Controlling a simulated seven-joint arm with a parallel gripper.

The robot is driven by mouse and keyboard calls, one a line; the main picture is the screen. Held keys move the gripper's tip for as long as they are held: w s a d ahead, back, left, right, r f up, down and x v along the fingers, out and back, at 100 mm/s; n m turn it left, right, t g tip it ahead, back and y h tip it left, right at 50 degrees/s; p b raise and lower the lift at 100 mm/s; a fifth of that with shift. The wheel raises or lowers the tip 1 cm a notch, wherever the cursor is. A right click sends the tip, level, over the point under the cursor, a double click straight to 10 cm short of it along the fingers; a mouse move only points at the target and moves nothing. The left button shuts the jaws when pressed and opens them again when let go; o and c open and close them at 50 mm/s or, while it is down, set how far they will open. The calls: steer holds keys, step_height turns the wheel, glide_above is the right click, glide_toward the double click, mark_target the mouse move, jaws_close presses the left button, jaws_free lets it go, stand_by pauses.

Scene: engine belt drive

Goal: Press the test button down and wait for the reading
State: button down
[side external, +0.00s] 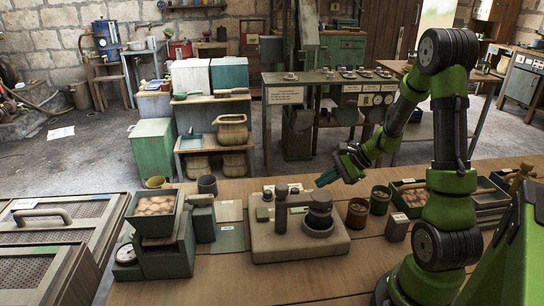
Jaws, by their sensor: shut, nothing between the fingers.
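A beige testing device (268,244) sits on the wooden bench in the middle of the side external view. It has a grey upright with a horizontal arm and a dark round cup (319,220) on its right side. I cannot tell for certain which part is the test button. My gripper (323,180) is shut and empty. It hangs in the air above the back right of the device, apart from it, tilted down to the left.
A scale with a hopper of brown round items (154,206) stands left of the device. Brown (357,212) and green (380,200) cups and a small grey box (396,228) stand close on the right. Mesh-topped cases (50,240) lie far left. The bench front is clear.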

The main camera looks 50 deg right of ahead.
steer(key=shift+r, duration=0.3)
steer(key=shift+r, duration=2.4)
steer(key=a+r+n, duration=0.2)
steer(key=a+n, duration=0.1)
steer(key=a, duration=0.1)
steer(key=s+a+r+n+g, duration=0.1)
steer(key=a+r+n, duration=0.1)
steer(key=a, duration=0.3)
steer(key=s+a+r+n+g, duration=0.1)
steer(key=a+r+n, duration=0.2)
steer(key=a, duration=0.2)
steer(key=shift+n, duration=0.4)
steer(key=s+a+r+n+t+h, duration=0.1)
steer(key=s+a+r+n+h, duration=0.1)
steer(key=s+a+r+n, duration=0.2)
steer(key=s+a+n, duration=0.2)
steer(key=a+n, duration=0.2)
steer(key=shift+s+r+n, duration=0.35)
steer(key=shift+r+n, duration=0.05)
